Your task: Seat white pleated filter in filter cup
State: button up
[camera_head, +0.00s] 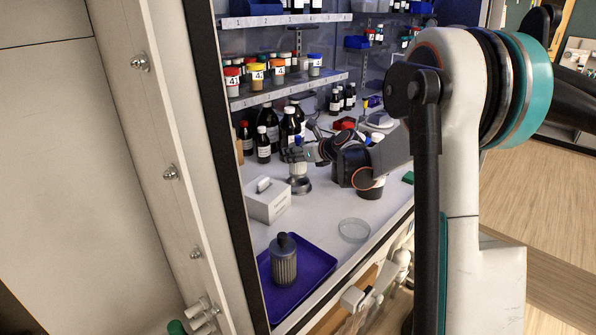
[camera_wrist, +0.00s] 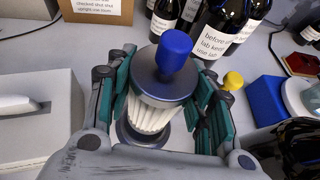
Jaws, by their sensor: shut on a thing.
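The white pleated filter (camera_wrist: 150,116) has a grey top plate and a blue knob (camera_wrist: 176,48). It also shows in the head view (camera_head: 299,169), near the back bottles. My gripper (camera_wrist: 160,104) is shut on it, with teal-padded fingers on both sides. The metal filter cup (camera_wrist: 142,137) is directly under the filter; it also shows in the head view (camera_head: 300,186), standing on the white bench. The filter's lower end meets or overlaps the cup's opening in the picture; I cannot tell how deep it sits. It looks nearly upright in the head view.
A dark grey pleated filter (camera_head: 284,266) stands on a purple tray (camera_head: 316,264) at the front. A white box (camera_head: 267,203) is left of the cup. Dark bottles (camera_head: 268,120) stand close behind. A glass dish (camera_head: 354,230) lies front right. The bench between is clear.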

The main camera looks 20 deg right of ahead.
aim_at(298, 165)
jog(key=shift+f+b, duration=0.75)
jog(key=shift+f, duration=1.7)
jog(key=shift+f, duration=0.15)
jog(key=o, duration=1.2)
jog(key=shift+c, duration=0.2)
jog(key=shift+r, duration=0.25)
jog(key=p+v, duration=0.3)
jog(key=v, duration=0.9)
jog(key=shift+f, duration=0.15)
